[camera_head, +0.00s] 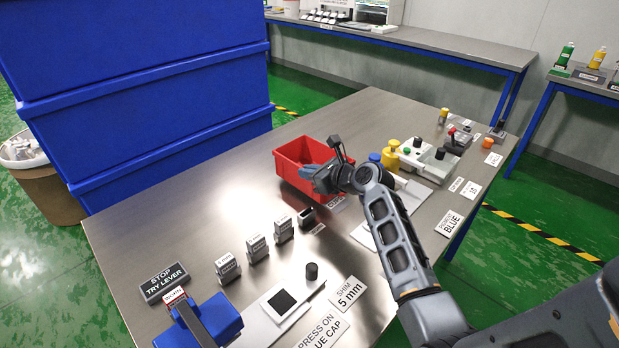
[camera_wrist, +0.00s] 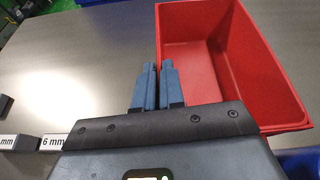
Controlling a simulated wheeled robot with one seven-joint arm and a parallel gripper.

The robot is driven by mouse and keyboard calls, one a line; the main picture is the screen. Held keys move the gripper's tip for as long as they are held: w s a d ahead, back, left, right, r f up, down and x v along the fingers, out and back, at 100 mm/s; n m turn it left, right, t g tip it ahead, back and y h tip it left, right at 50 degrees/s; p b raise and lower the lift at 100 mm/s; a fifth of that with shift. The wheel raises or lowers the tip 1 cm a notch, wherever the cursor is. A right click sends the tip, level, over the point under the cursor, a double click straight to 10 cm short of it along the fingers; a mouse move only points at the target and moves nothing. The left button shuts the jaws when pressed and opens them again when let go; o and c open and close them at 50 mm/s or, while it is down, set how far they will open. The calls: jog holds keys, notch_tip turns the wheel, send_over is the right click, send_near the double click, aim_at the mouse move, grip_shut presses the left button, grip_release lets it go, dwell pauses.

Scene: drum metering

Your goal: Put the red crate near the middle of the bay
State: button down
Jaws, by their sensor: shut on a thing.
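The red crate (camera_head: 286,169) is an open box, empty as far as I see, near the middle of the steel table (camera_head: 200,200). In the wrist view the crate (camera_wrist: 255,70) fills the upper right, with its floor bare. My gripper (camera_head: 318,176) is at the crate's near side. In the wrist view its two blue-grey fingers (camera_wrist: 157,80) straddle the crate's left wall close to a corner and are shut on it. My gripper hides part of the crate in the head view. I cannot tell whether the crate touches the table. No marked bay is clear to see.
Large blue bins (camera_head: 170,130) stand at the left. Several grey blocks (camera_head: 257,248) with labels line the near side. A blue lever box (camera_head: 205,322) is at the front. Yellow containers (camera_head: 391,156) and a white fixture (camera_head: 430,163) stand right of the crate. The table left of the crate is clear.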

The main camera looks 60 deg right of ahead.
jog(key=shift+f, duration=0.85)
jog(key=c, duration=1.7)
grip_release()
jog(key=shift+f, duration=0.2)
jog(key=o, duration=0.5)
jog(key=shift+c, duration=0.2)
jog(key=shift+r, duration=0.1)
